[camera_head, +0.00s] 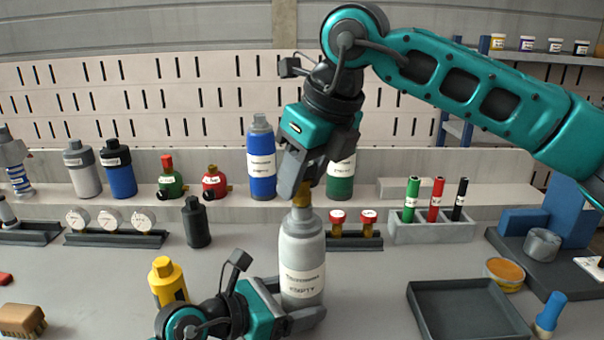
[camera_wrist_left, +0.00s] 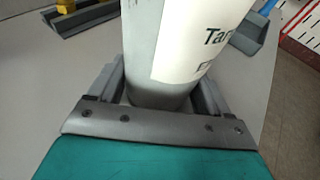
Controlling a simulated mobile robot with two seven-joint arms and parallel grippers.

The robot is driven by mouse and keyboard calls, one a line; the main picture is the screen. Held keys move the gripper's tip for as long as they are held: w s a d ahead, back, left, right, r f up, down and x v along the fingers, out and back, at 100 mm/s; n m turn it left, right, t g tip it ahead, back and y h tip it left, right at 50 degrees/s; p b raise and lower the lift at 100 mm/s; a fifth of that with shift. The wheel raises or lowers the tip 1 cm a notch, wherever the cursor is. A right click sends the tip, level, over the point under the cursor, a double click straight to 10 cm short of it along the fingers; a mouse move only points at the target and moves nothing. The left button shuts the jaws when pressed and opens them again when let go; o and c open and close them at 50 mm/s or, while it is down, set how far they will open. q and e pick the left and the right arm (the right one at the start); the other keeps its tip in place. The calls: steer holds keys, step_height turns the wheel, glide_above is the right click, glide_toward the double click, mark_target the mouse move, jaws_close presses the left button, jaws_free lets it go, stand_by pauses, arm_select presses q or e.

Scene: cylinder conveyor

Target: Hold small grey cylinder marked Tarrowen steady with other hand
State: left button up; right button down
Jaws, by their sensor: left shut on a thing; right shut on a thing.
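The small grey cylinder (camera_head: 301,249) stands upright on the bench in the middle of the head view, with a white label reading EMPTY on its lower line. Its label also shows in the left wrist view (camera_wrist_left: 195,40), with the letters "Tar" readable. My left gripper (camera_head: 300,318) is shut around the cylinder's lower body, one finger on each side in the left wrist view (camera_wrist_left: 163,98). My right gripper (camera_head: 303,190) reaches down from above and is shut on the brass valve (camera_head: 301,197) at the cylinder's top. The fingers hide part of the valve.
A yellow bottle (camera_head: 167,282) stands close to my left arm. Red-capped valves (camera_head: 338,217) sit in a rack just behind the cylinder. A dark tray (camera_head: 468,310) lies at right, and a marker holder (camera_head: 433,232) stands behind it. Blue and green cylinders stand on the back ledge.

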steer(key=n+g, duration=0.1)
steer(key=n, duration=0.2)
steer(key=n+g, duration=0.1)
steer(key=n, duration=0.1)
steer(key=shift+n+y, duration=0.4)
steer(key=c, duration=0.7)
jaws_free()
steer(key=shift+c, duration=0.2)
steer(key=shift+r, duration=1.25)
steer(key=m+t, duration=0.1)
steer(key=m, duration=0.3)
steer(key=shift+m+t, duration=0.3)
steer(key=shift+t, duration=0.1)
steer(key=shift+m+h, duration=0.4)
steer(key=shift+m, duration=0.4)
